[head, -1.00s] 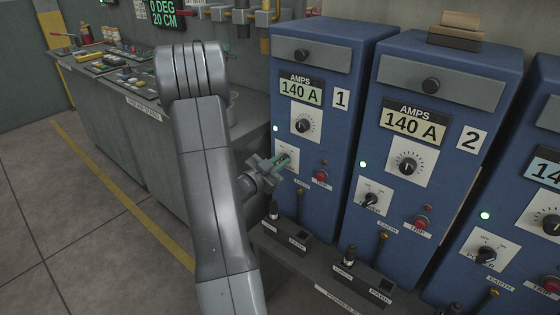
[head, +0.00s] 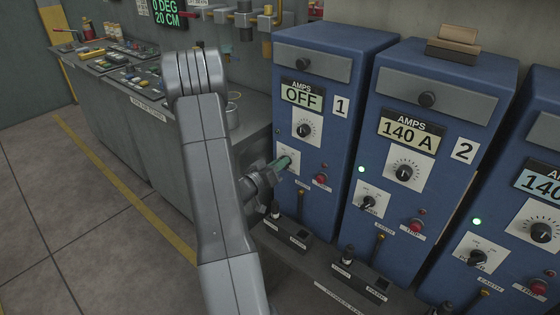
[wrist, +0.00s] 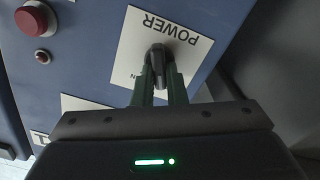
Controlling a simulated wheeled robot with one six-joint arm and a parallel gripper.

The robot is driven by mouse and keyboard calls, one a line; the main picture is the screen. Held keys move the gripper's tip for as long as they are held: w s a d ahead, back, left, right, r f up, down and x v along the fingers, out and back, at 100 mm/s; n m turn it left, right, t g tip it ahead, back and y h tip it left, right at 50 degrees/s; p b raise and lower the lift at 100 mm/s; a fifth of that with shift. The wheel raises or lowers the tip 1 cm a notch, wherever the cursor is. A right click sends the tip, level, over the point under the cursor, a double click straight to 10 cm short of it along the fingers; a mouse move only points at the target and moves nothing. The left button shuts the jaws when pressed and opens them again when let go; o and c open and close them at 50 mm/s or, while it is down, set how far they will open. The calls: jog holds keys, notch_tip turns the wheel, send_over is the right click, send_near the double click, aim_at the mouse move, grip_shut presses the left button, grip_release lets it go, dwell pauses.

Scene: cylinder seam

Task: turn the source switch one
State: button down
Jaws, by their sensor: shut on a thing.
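The blue power source marked 1 (head: 328,113) stands at the left of the row. Its display (head: 302,96) reads OFF. In the wrist view its black power switch (wrist: 157,62) sits on a white plate marked POWER (wrist: 180,30), which appears upside down. My gripper (head: 287,162) is at the lower left of this source's front, its green fingers against the switch. In the wrist view the fingers (wrist: 160,88) are shut on the switch's knob. In the head view the gripper hides most of the switch.
Source 2 (head: 440,90) stands to the right, reading 140 A with a green lamp lit. A third source (head: 540,190) is at the right edge. A red trip button (head: 320,179) is right of my gripper. A grey bench (head: 150,130) with small items lies behind my arm.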

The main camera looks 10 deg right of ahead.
jog(key=shift+n, duration=0.5)
jog(key=c, duration=1.5)
grip_release()
jog(key=shift+o, duration=0.2)
jog(key=shift+a, duration=0.1)
jog(key=v, duration=1.3)
jog(key=shift+s+a+b, duration=0.25)
jog(key=shift+b, duration=0.1)
jog(key=shift+d, duration=0.1)
jog(key=p+x, duration=0.1)
jog(key=x, duration=1.2)
jog(key=shift+w+d, duration=0.25)
